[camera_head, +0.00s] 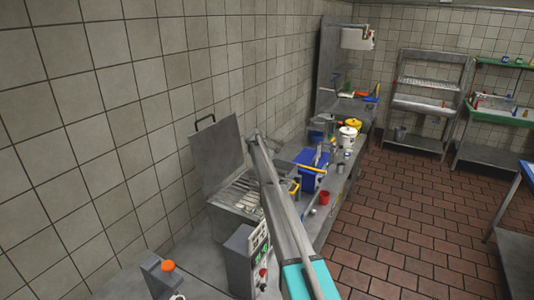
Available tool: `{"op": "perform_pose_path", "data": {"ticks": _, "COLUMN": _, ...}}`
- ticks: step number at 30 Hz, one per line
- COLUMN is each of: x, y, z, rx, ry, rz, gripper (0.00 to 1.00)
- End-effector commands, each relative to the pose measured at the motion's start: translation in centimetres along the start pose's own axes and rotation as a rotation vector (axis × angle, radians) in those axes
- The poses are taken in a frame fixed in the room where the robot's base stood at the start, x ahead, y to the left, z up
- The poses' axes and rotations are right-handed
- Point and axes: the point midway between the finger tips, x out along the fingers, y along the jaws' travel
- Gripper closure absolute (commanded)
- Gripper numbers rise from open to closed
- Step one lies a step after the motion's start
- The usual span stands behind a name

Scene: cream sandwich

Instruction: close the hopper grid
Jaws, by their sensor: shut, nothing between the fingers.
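The hopper (222,217) is a grey metal machine against the tiled wall, left of my arm. A flat grey panel (213,160) with a dark handle (205,122) stands raised at its back, leaning toward the wall. Light bars of a grid (240,191) show in the hopper opening below the panel. I cannot tell whether the panel and bars are one part. My arm crosses in front of the hopper's right side and hides part of it. I cannot make out my gripper's fingers in this view.
A control box (240,262) with buttons stands in front of the hopper. An orange knob (168,266) is at lower left. A blue bin (311,172), red cup (324,198) and white bucket (347,137) are on the counter to the right. The brick-red floor (410,220) is clear.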

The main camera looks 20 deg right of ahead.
Motion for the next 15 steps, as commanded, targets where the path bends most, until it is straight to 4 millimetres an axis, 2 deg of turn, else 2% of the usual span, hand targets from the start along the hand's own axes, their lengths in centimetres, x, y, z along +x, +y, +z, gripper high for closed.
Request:
{"op": "perform_pose_path", "data": {"ticks": 6, "x": -1.4, "y": 1.4, "z": 0.0, "rx": 0.000, "ry": 0.000, "rz": 0.000, "gripper": 1.00}}
{"op": "perform_pose_path", "data": {"ticks": 15, "x": -1.9, "y": 1.9, "z": -0.1, "rx": -0.001, "ry": 0.000, "rz": 0.000, "gripper": 1.00}}
